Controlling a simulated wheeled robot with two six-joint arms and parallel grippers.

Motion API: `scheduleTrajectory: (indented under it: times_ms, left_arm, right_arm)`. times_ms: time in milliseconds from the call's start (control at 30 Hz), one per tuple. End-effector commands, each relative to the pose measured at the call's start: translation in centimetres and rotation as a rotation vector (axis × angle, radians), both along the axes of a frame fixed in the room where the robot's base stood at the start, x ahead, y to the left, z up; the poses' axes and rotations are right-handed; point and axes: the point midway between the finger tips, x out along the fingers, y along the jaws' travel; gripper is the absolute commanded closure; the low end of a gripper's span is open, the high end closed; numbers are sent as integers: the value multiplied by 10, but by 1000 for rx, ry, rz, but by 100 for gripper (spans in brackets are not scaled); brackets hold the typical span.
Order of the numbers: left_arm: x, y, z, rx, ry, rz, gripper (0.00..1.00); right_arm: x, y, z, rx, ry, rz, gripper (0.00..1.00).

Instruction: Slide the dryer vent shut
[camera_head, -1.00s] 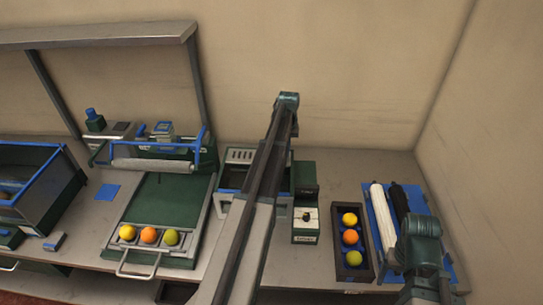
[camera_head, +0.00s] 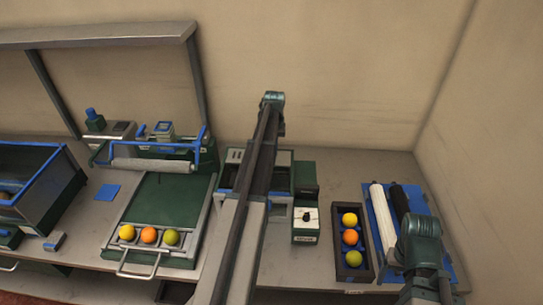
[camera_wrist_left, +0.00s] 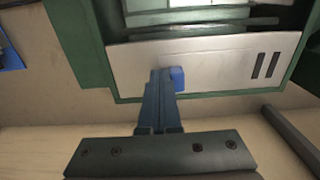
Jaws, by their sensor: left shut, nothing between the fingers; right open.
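The dryer (camera_head: 282,192) is a green box at the middle back, partly hidden by my left arm. Its pale slotted vent plate (camera_head: 233,157) shows left of that arm. In the left wrist view, the vent plate (camera_wrist_left: 225,62) is a silver panel with dark slots at its right and a blue knob (camera_wrist_left: 177,77). My left gripper (camera_wrist_left: 162,74) is shut and empty, its fingertips right beside the knob's left side; contact is hard to tell. It is hidden in the head view. My right gripper (camera_head: 420,238) is open at lower right, by the roller tray, its fingers unclear.
A glass-sided bin (camera_head: 60,195) is far left.

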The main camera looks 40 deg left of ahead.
Motion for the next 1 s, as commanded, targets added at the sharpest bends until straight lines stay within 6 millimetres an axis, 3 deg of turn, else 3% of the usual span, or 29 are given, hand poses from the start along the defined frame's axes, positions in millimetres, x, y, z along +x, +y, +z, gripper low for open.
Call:
scheduleTrajectory:
  times_ms: [1000]
  left_arm:
    - [-26, 42, 0, 0, 0, 0, 100]
  right_arm:
    - [0, 0, 0, 0, 0, 0, 21]
